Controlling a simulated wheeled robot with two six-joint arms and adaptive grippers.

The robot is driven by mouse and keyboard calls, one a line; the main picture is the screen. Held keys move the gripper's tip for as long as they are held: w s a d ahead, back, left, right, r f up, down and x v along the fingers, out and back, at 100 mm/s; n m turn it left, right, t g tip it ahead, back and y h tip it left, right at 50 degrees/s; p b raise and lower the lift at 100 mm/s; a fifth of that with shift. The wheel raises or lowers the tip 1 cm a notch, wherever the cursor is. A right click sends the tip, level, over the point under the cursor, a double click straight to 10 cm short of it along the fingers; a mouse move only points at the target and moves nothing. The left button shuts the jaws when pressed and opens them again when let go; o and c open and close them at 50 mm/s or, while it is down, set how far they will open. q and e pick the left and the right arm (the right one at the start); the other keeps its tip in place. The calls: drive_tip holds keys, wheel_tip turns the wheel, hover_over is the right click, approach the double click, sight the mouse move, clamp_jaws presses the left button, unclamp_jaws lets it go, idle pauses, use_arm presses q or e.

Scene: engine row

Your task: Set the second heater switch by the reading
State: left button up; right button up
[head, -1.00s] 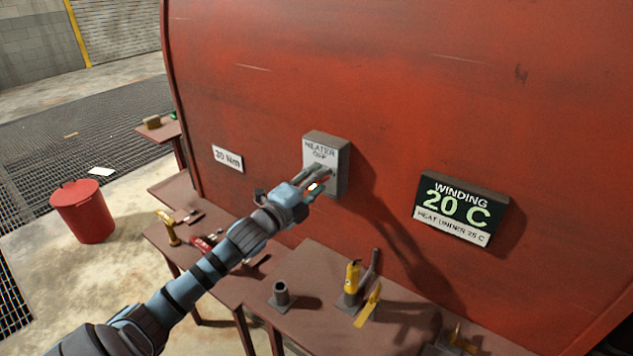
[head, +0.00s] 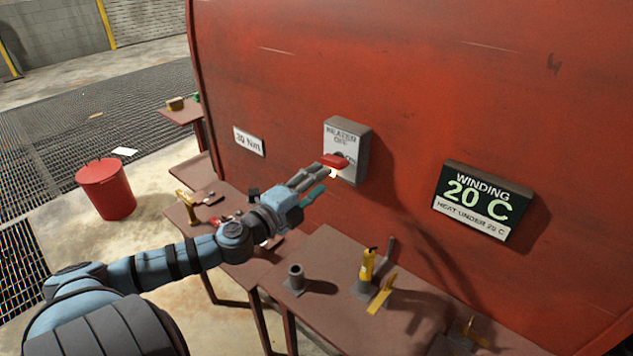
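The heater switch box (head: 360,150) is a grey box on the red casing, with a pale face lettered HEATER and OFF. Its red handle (head: 334,160) sticks out low on the face and looks roughly level; a second label beside it is too small to read surely. The reading sign (head: 483,200) says WINDING 20 C, HEAT UNDER 25 C. My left gripper (head: 321,179) is in front of and just below the handle, its fingers apart, the upper one close to the handle; I cannot tell if it touches. My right gripper is not in view.
A plate reading 30 Nm (head: 249,141) is left of the box. Below, a brown bench (head: 335,325) carries a grey socket (head: 296,278) and yellow-handled levers (head: 368,265). A red bucket (head: 106,190) stands on the floor at left. The casing between box and sign is clear.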

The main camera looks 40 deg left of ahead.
use_arm(q)
drive_tip(key=a+p, duration=0.2)
drive_tip(key=m+h+p, duration=0.2)
drive_tip(key=m+h, duration=0.1)
drive_tip(key=h, duration=0.4)
approach(328, 164)
drive_tip(key=shift+g, duration=0.3)
drive_tip(key=b+x, duration=0.4)
drive_tip(key=b, duration=0.3)
drive_tip(key=shift+w+b, duration=0.25)
drive_tip(key=shift+b, duration=0.05)
drive_tip(key=p+x, duration=0.1)
drive_tip(key=x, duration=0.1)
drive_tip(key=r+p+x, duration=0.1)
drive_tip(key=x, duration=0.1)
drive_tip(key=shift+w, duration=0.25)
drive_tip(key=shift+w+d+f, duration=0.15)
drive_tip(key=shift+w+d, duration=0.15)
drive_tip(key=shift+w, duration=0.1)
clamp_jaws()
